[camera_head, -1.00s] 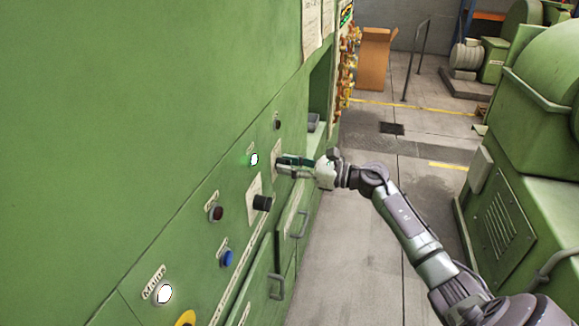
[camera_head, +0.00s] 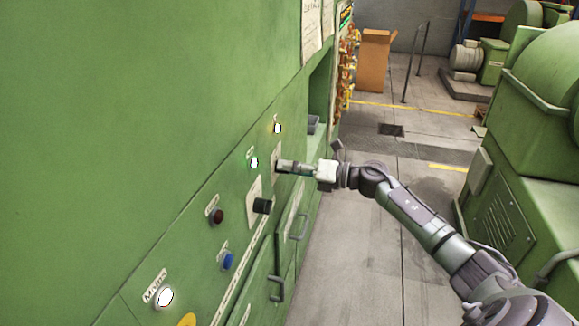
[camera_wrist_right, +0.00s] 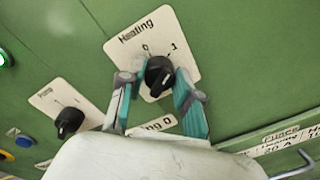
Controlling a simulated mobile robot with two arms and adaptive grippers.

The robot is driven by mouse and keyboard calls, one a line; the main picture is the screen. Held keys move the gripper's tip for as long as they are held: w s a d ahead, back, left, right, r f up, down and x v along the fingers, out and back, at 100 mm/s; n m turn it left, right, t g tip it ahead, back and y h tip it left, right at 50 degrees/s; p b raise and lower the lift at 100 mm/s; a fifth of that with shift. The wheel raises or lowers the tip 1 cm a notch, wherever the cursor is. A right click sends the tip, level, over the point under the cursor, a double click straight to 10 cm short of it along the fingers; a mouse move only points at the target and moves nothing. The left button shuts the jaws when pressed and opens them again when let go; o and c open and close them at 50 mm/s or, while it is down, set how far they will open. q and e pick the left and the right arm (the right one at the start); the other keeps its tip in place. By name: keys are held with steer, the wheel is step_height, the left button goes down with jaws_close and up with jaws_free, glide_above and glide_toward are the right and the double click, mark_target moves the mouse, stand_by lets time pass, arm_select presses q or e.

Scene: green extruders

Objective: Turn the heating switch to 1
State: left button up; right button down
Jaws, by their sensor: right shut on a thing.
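The heating switch (camera_wrist_right: 158,72) is a black rotary knob on a white plate (camera_wrist_right: 181,57) marked "Heating", 0 and 1. Its raised grip is turned at a slant, with its upper end towards the 1 side. My right gripper (camera_wrist_right: 156,84) is shut on the knob, one finger on each side. In the head view my right gripper (camera_head: 283,166) reaches the green panel from the right and hides the knob. My left gripper is not in view.
Another black rotary switch (camera_head: 262,205) sits nearer on the panel, with red (camera_head: 217,215) and blue (camera_head: 227,260) buttons. A lamp above the heating switch (camera_head: 277,128) and a green lamp (camera_head: 254,162) are lit. Drawer handles (camera_head: 302,227) stick out below. The floor aisle is clear.

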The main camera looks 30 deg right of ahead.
steer(key=shift+m, duration=0.4)
steer(key=c, duration=0.8)
jaws_free()
steer(key=v, duration=1.2)
